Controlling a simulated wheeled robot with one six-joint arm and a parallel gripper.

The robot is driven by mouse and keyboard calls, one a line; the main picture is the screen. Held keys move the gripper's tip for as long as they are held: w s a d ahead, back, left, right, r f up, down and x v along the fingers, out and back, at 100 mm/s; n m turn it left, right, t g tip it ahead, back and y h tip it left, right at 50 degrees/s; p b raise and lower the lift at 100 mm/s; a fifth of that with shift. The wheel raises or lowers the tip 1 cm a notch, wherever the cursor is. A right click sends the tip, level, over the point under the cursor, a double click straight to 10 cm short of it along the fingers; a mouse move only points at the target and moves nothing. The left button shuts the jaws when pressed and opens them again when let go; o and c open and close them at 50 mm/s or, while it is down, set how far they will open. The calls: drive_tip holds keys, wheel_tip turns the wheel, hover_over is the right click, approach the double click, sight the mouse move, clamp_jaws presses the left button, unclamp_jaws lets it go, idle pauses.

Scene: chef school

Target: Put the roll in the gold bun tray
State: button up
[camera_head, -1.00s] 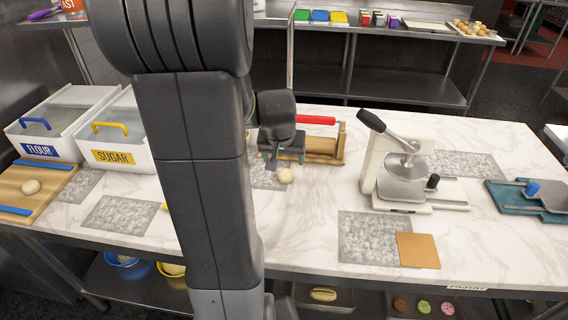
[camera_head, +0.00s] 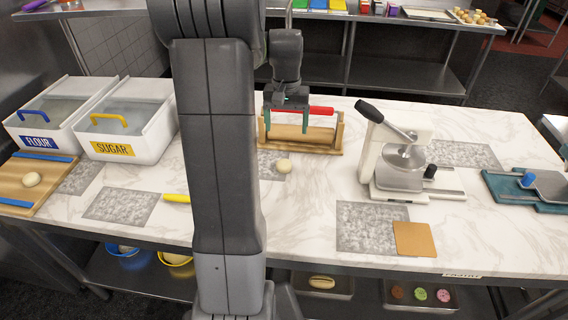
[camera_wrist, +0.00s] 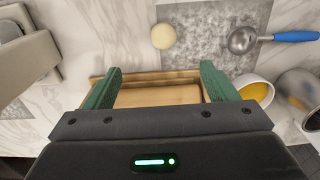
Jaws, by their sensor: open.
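A round pale dough ball (camera_head: 284,166), which may be the roll, lies on a grey speckled patch of the marble counter. It also shows at the top of the wrist view (camera_wrist: 164,36). My gripper (camera_head: 287,100) is open and empty, raised above the wooden roller stand (camera_head: 300,148) behind the ball. In the wrist view its green fingers (camera_wrist: 160,72) straddle the view of that stand, with the ball beyond them. I cannot tell which thing is the gold bun tray; a flat tan-gold square (camera_head: 416,239) lies at the counter's front edge.
A white press (camera_head: 400,160) stands to the right. Flour (camera_head: 50,120) and sugar (camera_head: 125,130) bins stand at the left. Another dough ball (camera_head: 32,180) lies on a board there. A ladle (camera_wrist: 242,40) shows in the wrist view. A tray below holds a long bun (camera_head: 322,282).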

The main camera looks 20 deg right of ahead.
hover_over(284, 158)
drive_tip(key=f, duration=0.7)
drive_tip(key=shift+s+d+f+p, duration=0.15)
drive_tip(key=shift+s+d+p, duration=0.05)
drive_tip(key=shift+s+p, duration=0.15)
drive_tip(key=shift+w+a+f+p, duration=0.15)
drive_tip(key=shift+f+p, duration=0.25)
drive_tip(key=shift+f, duration=1.05)
drive_tip(key=shift+w+a+f+p, duration=0.15)
drive_tip(key=shift+f+p, duration=0.2)
drive_tip(key=shift+f, duration=1.05)
drive_tip(key=shift+d, duration=0.1)
drive_tip(key=c, duration=1.1)
